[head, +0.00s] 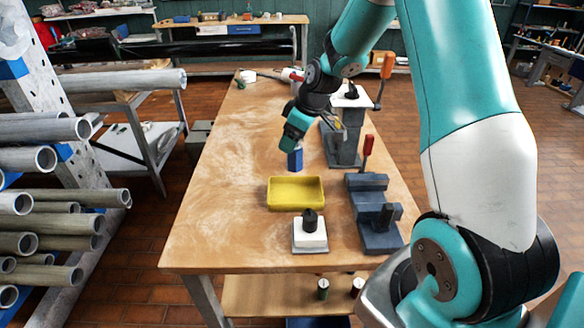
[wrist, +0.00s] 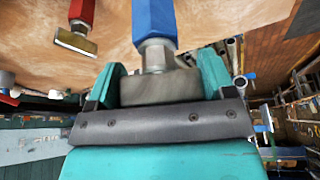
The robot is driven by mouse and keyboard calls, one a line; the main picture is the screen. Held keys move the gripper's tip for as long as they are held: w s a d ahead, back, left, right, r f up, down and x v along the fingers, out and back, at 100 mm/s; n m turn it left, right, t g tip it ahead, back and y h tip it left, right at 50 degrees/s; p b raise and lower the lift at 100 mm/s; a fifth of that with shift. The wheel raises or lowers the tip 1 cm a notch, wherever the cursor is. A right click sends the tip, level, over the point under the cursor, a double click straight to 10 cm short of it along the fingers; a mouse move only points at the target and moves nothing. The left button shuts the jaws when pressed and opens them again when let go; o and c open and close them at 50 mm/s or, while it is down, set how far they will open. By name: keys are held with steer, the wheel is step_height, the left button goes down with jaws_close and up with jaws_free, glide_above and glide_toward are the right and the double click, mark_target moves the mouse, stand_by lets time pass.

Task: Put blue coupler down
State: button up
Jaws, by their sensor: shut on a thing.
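My gripper (head: 296,140) is shut on the blue coupler (head: 295,159), which hangs below the fingers over the middle of the wooden table (head: 235,150). In the wrist view the coupler (wrist: 153,22) is a blue body with a metal hex part, and the gripper's teal fingers (wrist: 155,88) close on its grey metal end. The coupler looks about upright in the head view. I cannot tell whether its lower end touches the table.
A yellow tray (head: 295,207) lies just in front of the coupler. A white block with a black knob (head: 310,236) stands nearer. Dark grey fixtures (head: 378,225) and a grey stand (head: 345,150) line the right side. The table's left half is mostly clear.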

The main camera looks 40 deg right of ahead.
mark_target(293, 170)
step_height(293, 170, down, 10)
steer(key=shift+f+p, duration=0.2)
steer(key=shift+p, duration=0.7)
steer(key=shift+f, duration=0.1)
steer(key=o, duration=1.5)
steer(key=shift+c, duration=0.2)
